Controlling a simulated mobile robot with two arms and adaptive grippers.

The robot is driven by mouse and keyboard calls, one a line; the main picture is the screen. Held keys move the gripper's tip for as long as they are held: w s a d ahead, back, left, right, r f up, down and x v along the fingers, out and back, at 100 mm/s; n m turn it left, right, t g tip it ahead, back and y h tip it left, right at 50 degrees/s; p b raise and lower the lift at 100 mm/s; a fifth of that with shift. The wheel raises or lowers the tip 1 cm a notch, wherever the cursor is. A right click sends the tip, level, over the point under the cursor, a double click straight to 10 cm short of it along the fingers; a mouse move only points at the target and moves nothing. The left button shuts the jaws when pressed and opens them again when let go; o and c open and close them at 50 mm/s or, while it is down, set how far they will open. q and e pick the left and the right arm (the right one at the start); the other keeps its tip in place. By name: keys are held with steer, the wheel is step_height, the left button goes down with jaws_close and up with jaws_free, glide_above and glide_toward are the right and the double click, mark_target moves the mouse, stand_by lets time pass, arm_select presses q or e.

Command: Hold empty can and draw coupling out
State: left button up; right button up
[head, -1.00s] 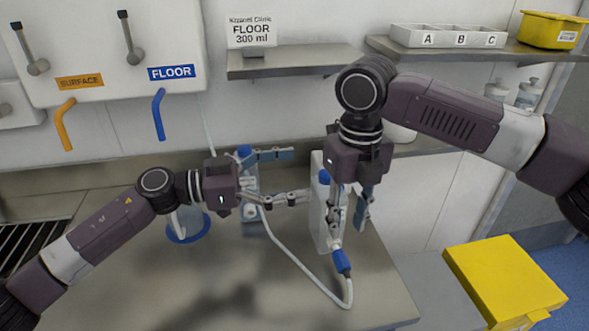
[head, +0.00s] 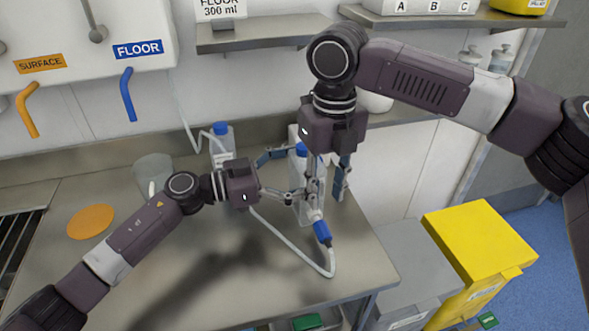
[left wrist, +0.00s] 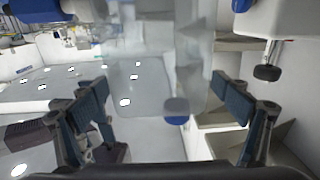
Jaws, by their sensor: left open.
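The pale can (head: 310,211) with a blue cap (head: 301,150) stands upright on the steel worktop, partly hidden behind my grippers. My left gripper (head: 288,174) is open, its fingers reaching toward the can from the left. In the left wrist view the translucent can (left wrist: 150,85) and its blue cap (left wrist: 175,108) show between the spread fingers (left wrist: 172,115). My right gripper (head: 328,195) points down in front of the can, its fingers apart. The blue coupling (head: 322,232) with a pale tip is just below it, on a white hose (head: 290,244); whether a finger touches it is unclear.
Another blue-capped can (head: 222,145) stands at the back with a tube at it. A clear beaker (head: 153,169) and an orange disc (head: 90,221) are on the left. A yellow bin (head: 480,240) stands right of the worktop. Shelves (head: 262,40) overhang the back.

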mark_target(323, 227)
arm_select(q)
steer(key=c, duration=1.4)
steer(key=shift+c, duration=0.7)
arm_select(e)
steer(key=shift+o, duration=1.7)
steer(key=shift+r, duration=0.1)
steer(key=shift+m, duration=0.5)
step_height(323, 227, down, 10)
steer(key=shift+f, duration=0.1)
